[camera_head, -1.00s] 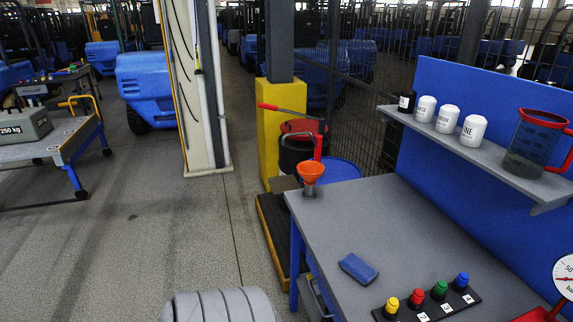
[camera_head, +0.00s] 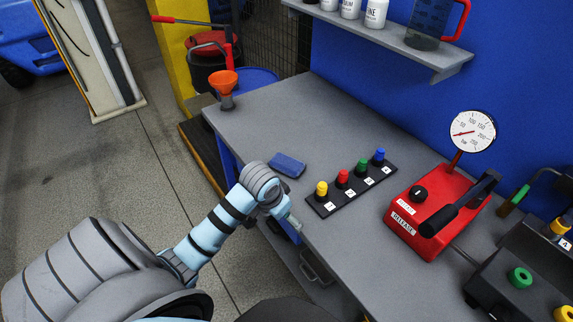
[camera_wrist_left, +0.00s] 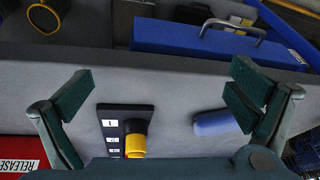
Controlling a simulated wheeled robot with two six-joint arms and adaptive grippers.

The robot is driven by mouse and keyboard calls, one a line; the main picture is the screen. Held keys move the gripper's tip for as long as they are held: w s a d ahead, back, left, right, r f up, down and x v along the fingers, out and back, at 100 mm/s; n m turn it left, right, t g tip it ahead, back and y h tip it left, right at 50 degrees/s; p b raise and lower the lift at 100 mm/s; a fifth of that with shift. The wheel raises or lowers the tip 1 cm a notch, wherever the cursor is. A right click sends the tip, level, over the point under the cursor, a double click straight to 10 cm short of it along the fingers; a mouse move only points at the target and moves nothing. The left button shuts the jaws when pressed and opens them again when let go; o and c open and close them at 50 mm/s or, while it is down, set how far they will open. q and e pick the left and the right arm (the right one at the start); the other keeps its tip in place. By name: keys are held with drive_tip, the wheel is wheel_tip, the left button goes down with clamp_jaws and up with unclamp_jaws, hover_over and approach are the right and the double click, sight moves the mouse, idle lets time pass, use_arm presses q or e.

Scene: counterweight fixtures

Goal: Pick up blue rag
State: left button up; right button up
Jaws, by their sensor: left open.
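The blue rag (camera_head: 287,165) lies folded flat on the grey workbench (camera_head: 255,113), near its front edge. In the wrist view the rag (camera_wrist_left: 216,122) shows between my fingers, closer to the right-hand one and partly cut off by the gripper's body. My left gripper (camera_wrist_left: 160,88) is open and empty, its two fingers spread wide. In the head view my left arm reaches in from the left, and its wrist is at the bench's front edge, just below the rag. The fingers are hard to make out there. My right gripper is in neither view.
Right of the rag is a black strip (camera_head: 350,190) with yellow, red, green and blue plugs. A red gauge pump (camera_head: 437,215) stands farther right. An orange funnel (camera_head: 224,84) is at the bench's far left corner. A shelf (camera_head: 390,40) overhangs the back.

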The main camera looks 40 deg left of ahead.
use_arm(q)
drive_tip(key=n, duration=0.2)
approach(287, 162)
drive_tip(key=s+v, duration=0.1)
drive_tip(key=v, duration=0.4)
drive_tip(key=b+x, duration=0.1)
drive_tip(key=x, duration=0.8)
drive_tip(key=b+x, duration=0.1)
drive_tip(key=x, duration=0.4)
drive_tip(key=shift+w+b, duration=0.35)
drive_tip(key=shift+w, duration=0.05)
drive_tip(key=c, duration=1)
drive_tip(key=shift+r+t, duration=0.15)
drive_tip(key=shift+t, duration=0.15)
wheel_tip(287, 162, up, 20)
drive_tip(key=shift+f+p, duration=0.1)
drive_tip(key=shift+p, duration=1.05)
